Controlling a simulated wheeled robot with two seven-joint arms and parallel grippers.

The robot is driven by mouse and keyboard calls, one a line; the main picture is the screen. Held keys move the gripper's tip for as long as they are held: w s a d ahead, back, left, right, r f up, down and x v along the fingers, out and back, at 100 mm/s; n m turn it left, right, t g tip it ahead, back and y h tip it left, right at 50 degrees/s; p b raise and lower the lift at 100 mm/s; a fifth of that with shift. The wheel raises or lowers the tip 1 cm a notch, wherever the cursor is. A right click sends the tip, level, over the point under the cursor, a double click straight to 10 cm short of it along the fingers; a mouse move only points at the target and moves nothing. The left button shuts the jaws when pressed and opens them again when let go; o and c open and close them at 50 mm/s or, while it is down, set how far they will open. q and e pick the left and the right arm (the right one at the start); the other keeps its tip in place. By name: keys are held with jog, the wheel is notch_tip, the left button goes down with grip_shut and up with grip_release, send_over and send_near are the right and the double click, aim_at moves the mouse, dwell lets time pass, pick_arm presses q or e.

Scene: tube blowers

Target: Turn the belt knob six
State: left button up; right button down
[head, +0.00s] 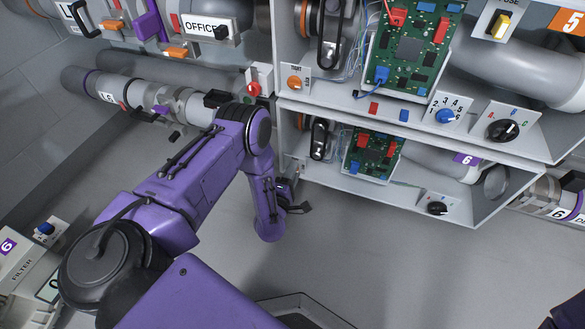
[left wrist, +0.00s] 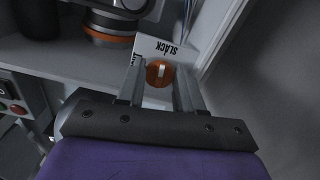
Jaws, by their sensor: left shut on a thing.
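In the left wrist view, the orange belt knob (left wrist: 159,72) with a white pointer mark sits on a white plate (left wrist: 151,46) marked SLACK. The plate's other label is mostly hidden behind a finger. My left gripper (left wrist: 160,86) has one finger on each side of the knob and is shut on it. In the head view my left gripper (head: 290,193) is at the left end of the lower cabinet (head: 465,205) marked 6, and this knob is hidden there. My right gripper is not in view.
Above is the upper cabinet with its own orange knob (head: 294,83), a circuit board (head: 410,48), a blue dial (head: 446,116) and a black dial (head: 502,130). A lower circuit board (head: 371,155) and black dial (head: 437,208) are right of my gripper. The floor below is clear.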

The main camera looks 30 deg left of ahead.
pick_arm(q)
jog(key=shift+s+f+m, duration=0.1)
jog(key=shift+f+m, duration=0.05)
jog(key=shift+m, duration=0.55)
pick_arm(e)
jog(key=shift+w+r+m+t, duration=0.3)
pick_arm(q)
jog(key=o, duration=0.7)
jog(key=p+v, duration=0.4)
jog(key=v, duration=0.6)
jog(key=shift+s, duration=0.25)
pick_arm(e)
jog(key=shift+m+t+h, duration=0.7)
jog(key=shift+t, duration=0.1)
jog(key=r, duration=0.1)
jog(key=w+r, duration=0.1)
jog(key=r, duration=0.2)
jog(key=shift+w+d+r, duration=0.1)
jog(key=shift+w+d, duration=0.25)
